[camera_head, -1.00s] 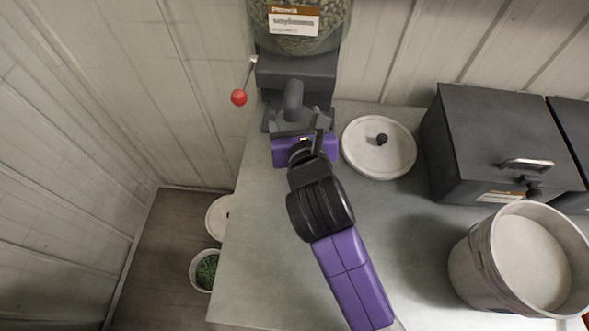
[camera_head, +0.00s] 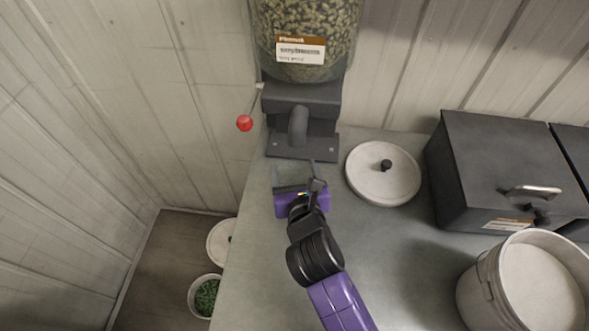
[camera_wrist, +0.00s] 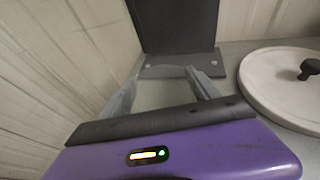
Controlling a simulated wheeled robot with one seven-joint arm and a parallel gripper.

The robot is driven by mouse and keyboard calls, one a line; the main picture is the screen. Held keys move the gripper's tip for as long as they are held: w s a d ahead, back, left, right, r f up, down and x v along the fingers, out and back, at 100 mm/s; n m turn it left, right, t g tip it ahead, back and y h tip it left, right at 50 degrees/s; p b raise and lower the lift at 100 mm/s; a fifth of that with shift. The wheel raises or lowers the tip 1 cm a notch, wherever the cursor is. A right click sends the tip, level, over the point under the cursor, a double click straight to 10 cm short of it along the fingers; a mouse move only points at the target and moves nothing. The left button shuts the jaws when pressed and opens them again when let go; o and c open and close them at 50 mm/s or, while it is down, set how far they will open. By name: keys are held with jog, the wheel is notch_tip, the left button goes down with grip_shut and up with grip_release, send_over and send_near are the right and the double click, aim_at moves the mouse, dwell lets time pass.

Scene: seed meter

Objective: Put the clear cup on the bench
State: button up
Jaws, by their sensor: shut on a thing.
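The clear cup (camera_head: 291,177) is hard to make out because it is transparent. It shows between the grey fingers of my gripper (camera_head: 295,184), just in front of the dark foot of the seed dispenser (camera_head: 302,145). In the wrist view the cup (camera_wrist: 166,94) fills the space between the two fingers, and its rim looks level. My gripper is shut on it. The grey bench (camera_head: 385,255) lies below. I cannot tell whether the cup's bottom touches the bench; my purple gripper body hides it.
A round white lid (camera_head: 384,178) with a black knob lies right of the gripper. Dark bins (camera_head: 500,165) stand at the back right, with a large bucket (camera_head: 475,295) in front. The dispenser's red-knobbed lever (camera_head: 244,123) sticks out left. The bench middle is clear.

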jog(key=o, duration=1.3)
jog(key=shift+f, duration=0.1)
jog(key=shift+o, duration=0.2)
jog(key=shift+s+r, duration=0.1)
jog(key=shift+r, duration=0.1)
jog(key=a+v, duration=0.1)
jog(key=v, duration=1)
jog(key=shift+s+d, duration=0.4)
jog(key=shift+d, duration=0.1)
jog(key=shift+r, duration=0.1)
